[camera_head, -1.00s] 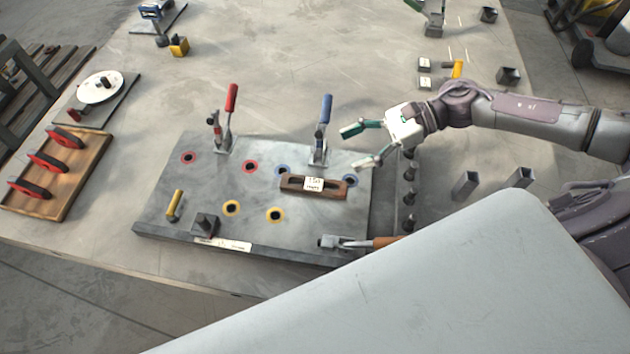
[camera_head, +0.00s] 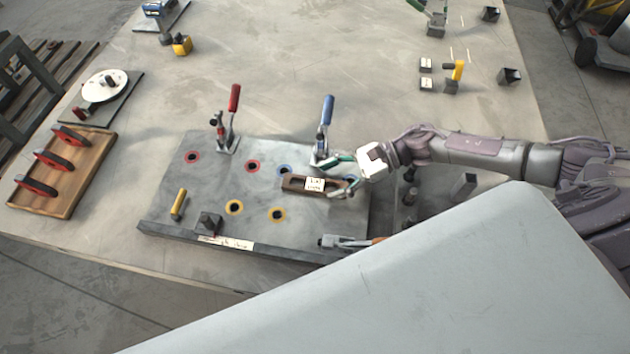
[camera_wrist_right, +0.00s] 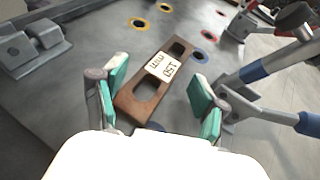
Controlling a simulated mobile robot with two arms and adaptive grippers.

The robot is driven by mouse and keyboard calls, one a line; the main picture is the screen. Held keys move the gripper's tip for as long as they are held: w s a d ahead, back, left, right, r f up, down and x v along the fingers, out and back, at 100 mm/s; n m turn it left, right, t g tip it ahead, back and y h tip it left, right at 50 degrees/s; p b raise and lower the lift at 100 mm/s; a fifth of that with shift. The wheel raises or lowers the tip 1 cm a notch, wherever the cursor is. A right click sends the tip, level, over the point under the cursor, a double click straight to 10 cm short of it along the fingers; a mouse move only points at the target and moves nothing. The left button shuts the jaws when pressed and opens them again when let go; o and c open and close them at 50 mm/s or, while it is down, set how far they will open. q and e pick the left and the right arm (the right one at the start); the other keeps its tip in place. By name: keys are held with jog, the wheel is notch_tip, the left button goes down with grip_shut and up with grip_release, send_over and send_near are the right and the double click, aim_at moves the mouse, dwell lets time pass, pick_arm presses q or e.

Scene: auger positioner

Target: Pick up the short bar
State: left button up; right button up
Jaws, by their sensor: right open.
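The short bar (camera_head: 296,184) is brown and slotted, with a white label that seems to read 150 mm. It lies flat on the grey fixture plate (camera_head: 215,180), between the blue-handled clamp and the yellow-ringed holes. My right gripper (camera_head: 340,176) is open at the bar's right end, its green-padded fingers apart. In the right wrist view the bar (camera_wrist_right: 133,104) lies between the two open fingers (camera_wrist_right: 160,88), with gaps on both sides. I cannot tell how far above the plate the fingertips are. My left gripper is not in view.
A blue-handled clamp (camera_head: 326,125) stands close to my right gripper; it also shows in the right wrist view (camera_wrist_right: 262,70). A red-handled clamp (camera_head: 231,115) stands farther left. A horizontal clamp (camera_head: 345,241) sits at the plate's front edge. A wooden tray (camera_head: 90,178) lies left.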

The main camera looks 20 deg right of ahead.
aim_at(315, 186)
jog(key=shift+x, duration=1.35)
jog(key=shift+d, duration=0.1)
grip_shut()
